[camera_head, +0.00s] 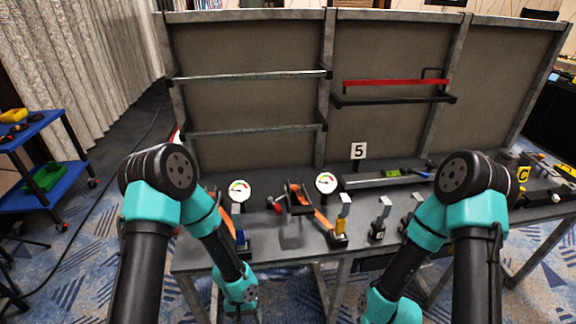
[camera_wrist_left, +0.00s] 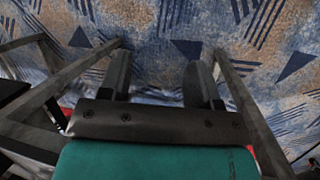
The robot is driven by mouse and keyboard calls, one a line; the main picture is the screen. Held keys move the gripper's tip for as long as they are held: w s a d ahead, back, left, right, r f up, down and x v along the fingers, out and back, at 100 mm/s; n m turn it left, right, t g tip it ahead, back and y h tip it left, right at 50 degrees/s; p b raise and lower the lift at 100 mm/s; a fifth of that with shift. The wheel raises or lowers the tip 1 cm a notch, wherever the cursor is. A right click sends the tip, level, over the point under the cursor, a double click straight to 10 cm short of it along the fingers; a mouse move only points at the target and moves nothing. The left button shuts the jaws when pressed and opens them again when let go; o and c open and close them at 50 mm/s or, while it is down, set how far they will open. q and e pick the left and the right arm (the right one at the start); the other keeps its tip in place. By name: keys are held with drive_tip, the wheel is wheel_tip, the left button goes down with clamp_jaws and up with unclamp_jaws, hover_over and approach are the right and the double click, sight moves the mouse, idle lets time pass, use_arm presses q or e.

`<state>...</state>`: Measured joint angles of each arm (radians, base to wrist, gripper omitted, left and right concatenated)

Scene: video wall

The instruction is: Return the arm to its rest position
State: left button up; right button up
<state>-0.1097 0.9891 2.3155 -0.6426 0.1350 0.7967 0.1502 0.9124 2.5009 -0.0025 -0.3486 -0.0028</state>
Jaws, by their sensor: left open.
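My left arm (camera_head: 215,235) hangs down in front of the table in the head view, its teal lower part at the bottom edge of the picture. My left gripper (camera_wrist_left: 158,80) shows in the left wrist view with its two dark fingers apart and nothing between them. Patterned carpet lies beyond the fingers. My right arm (camera_head: 430,230) is also bent downward at the right in the head view. Its gripper is out of the picture.
The grey table (camera_head: 205,258) carries gauges (camera_head: 240,190), a number 5 sign (camera_head: 359,151) and several fixtures. A panelled frame with a red bar (camera_head: 395,83) stands behind. A blue cart (camera_head: 35,200) is at the left. Table legs flank the left gripper in the wrist view.

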use_arm(q)
drive_tip(key=s+a+n+t+h, duration=0.1)
drive_tip(key=s+a+t, duration=0.3)
drive_tip(key=a, duration=0.6)
drive_tip(key=shift+s+a+n, duration=0.2)
drive_tip(key=shift+s+n, duration=0.3)
drive_tip(key=shift+s, duration=0.55)
drive_tip(key=shift+c, duration=0.2)
